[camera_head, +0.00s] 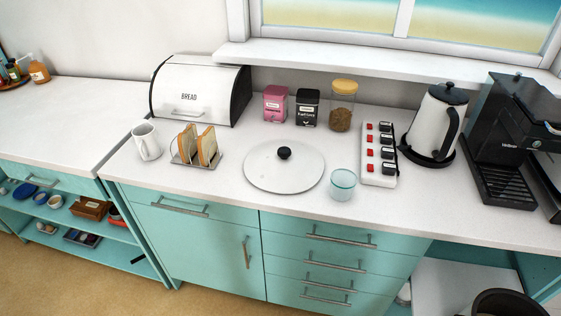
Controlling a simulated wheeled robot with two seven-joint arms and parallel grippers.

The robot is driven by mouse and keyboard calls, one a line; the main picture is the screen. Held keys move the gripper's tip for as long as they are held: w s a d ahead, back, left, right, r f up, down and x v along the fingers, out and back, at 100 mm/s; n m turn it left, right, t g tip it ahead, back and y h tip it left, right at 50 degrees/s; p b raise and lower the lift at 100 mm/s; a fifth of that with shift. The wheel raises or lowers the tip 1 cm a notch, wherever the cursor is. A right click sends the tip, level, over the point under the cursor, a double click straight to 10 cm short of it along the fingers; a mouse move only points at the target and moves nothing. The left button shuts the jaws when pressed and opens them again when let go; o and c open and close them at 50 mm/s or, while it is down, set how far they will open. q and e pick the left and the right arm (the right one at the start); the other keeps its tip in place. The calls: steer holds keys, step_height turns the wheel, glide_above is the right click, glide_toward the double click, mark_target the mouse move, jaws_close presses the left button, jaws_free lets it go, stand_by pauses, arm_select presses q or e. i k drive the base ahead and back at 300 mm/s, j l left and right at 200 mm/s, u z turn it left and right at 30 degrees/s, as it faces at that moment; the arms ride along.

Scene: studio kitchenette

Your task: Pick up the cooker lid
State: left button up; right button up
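The cooker lid (262,172) lies flat on the white counter, near the middle of the head view. It is a round, pale disc with a black knob (284,153) standing up at its centre. Nothing covers it. Neither of my grippers shows in the head view.
A toast rack (206,164) with bread and a white mug (146,141) stand left of the lid. A glass cup (343,184) sits close to its right, beside a power strip (366,176). Tins, a jar (342,106) and a bread box (194,91) stand behind. A kettle (429,124) is further right.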

mark_target(282, 166)
steer(key=i+j, duration=0.1)
steer(key=j, duration=0.25)
steer(key=i+j, duration=0.1)
steer(key=j, duration=0.25)
steer(key=i+j, duration=0.1)
steer(key=j, duration=0.3)
steer(key=i+j, duration=0.1)
steer(key=j, duration=0.25)
